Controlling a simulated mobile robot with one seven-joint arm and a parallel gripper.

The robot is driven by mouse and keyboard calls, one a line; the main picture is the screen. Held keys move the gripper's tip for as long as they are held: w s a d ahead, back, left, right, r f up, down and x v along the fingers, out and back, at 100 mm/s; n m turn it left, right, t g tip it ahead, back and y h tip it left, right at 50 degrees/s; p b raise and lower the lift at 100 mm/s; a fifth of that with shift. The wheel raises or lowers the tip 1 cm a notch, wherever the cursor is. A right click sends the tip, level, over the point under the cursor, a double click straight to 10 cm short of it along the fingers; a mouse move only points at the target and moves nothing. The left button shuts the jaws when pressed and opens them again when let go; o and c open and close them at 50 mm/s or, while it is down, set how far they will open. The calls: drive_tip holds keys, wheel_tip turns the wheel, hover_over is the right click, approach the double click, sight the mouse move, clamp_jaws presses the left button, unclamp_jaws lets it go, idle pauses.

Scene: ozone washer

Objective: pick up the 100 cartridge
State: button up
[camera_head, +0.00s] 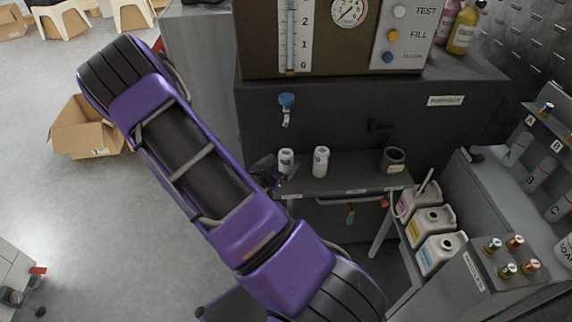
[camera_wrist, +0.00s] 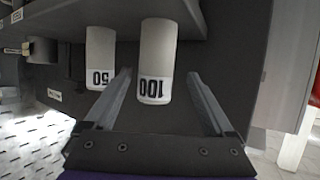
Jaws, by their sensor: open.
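The 100 cartridge (camera_wrist: 156,52) is a white cylinder with a black "100" label, inverted in the wrist view. It stands on the grey shelf and also shows in the head view as the left of two white cartridges (camera_head: 286,162). My gripper (camera_wrist: 159,76) is open, with one finger to each side of the 100 cartridge and gaps visible. In the head view my gripper (camera_head: 268,178) is dark and partly hidden, close to that cartridge. The 50 cartridge (camera_wrist: 100,58) stands beside it, outside the left finger; it is the right one in the head view (camera_head: 320,161).
The shelf (camera_head: 345,182) also bears a dark round holder (camera_head: 392,159) to the right. A blue-handled tap (camera_head: 286,101) hangs above the cartridges. White jugs (camera_head: 430,223) stand at the lower right. The floor at the left is largely clear beside a cardboard box (camera_head: 89,128).

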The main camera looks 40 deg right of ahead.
drive_tip(key=x, duration=0.5)
drive_tip(key=shift+s+d, duration=0.15)
drive_tip(key=shift+d, duration=0.1)
clamp_jaws()
